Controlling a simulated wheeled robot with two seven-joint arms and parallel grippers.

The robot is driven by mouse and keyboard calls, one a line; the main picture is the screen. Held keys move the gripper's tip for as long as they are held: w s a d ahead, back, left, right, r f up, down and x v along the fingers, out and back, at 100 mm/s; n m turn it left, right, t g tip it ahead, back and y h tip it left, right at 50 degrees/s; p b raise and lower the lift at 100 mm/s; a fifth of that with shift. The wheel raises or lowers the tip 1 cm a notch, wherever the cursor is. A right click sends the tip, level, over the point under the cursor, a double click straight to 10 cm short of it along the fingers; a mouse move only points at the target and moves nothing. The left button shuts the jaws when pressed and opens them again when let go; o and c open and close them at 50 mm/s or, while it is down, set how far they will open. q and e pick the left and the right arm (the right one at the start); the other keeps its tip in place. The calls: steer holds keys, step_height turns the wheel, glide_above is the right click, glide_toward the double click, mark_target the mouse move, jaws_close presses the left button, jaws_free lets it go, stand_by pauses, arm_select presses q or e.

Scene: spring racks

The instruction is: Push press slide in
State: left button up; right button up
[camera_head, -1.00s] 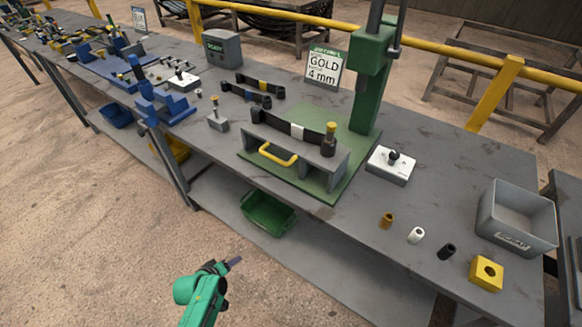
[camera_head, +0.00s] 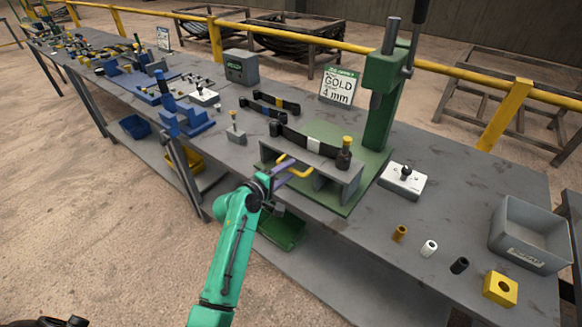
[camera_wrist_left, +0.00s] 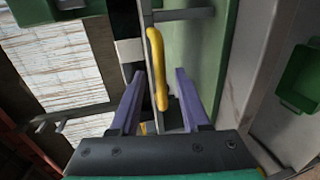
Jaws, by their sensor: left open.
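The press slide (camera_head: 352,182) is a grey bench-like carrier on the green press base (camera_head: 373,190). A yellow handle (camera_head: 301,174) sticks out of its front, and a dark leaf spring with a white band (camera_head: 313,142) lies on top. My left gripper (camera_head: 284,176) is at the handle, its purple fingers open. In the left wrist view the handle (camera_wrist_left: 157,65) appears between the two fingertips (camera_wrist_left: 159,73), with gaps on both sides; I cannot tell whether they touch it. The green press column (camera_head: 381,115) stands behind the slide. My right gripper is not in view.
A dark bushing with a gold top (camera_head: 344,154) stands at the slide's right end. A white block (camera_head: 403,181), small sleeves (camera_head: 429,248), a yellow block (camera_head: 500,289) and a grey bin (camera_head: 529,235) are to the right.

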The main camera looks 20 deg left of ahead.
arm_select(q)
steer(key=shift+x, duration=1.05)
steer(key=shift+s+a, duration=0.1)
jaws_close()
stand_by(0.4)
